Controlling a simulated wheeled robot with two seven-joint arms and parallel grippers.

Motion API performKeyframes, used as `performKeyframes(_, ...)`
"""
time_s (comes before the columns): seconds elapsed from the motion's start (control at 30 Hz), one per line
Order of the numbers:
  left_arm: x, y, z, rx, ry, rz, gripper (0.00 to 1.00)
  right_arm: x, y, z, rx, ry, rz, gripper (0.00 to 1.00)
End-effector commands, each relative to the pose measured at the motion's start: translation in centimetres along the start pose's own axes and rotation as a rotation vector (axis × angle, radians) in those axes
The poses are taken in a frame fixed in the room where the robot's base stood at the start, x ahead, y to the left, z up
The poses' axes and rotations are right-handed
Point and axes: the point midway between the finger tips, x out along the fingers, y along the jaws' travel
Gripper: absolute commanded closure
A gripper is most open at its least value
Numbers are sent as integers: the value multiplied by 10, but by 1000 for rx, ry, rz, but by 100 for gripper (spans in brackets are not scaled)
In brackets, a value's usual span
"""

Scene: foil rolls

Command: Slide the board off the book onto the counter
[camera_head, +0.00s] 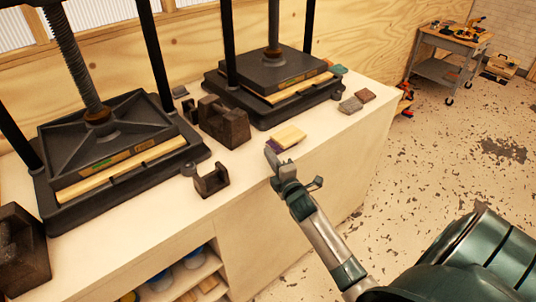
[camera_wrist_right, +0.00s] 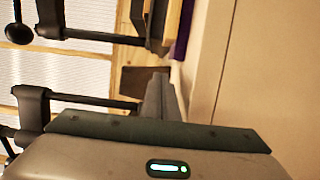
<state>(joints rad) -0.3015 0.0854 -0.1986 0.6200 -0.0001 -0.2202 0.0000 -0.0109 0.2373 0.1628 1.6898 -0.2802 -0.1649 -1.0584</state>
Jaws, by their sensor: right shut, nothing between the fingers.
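My left gripper is not in view.
Two black presses (camera_head: 110,140) (camera_head: 270,75) stand along the wall. Dark metal blocks (camera_head: 223,122) (camera_head: 211,180) sit left of the board. Small blocks (camera_head: 351,104) lie to the right. A workbench cart (camera_head: 450,62) stands far off.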

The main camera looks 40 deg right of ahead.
Motion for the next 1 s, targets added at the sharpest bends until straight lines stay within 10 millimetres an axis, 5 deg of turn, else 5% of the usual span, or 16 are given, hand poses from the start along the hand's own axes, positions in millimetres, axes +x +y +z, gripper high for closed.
performKeyframes(0.5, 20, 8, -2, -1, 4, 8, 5, -69, -2, 0, -1, 0, -1, 100)
performKeyframes(1.0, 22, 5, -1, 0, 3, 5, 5, -80, 0, 0, 0, 0, 1, 100)
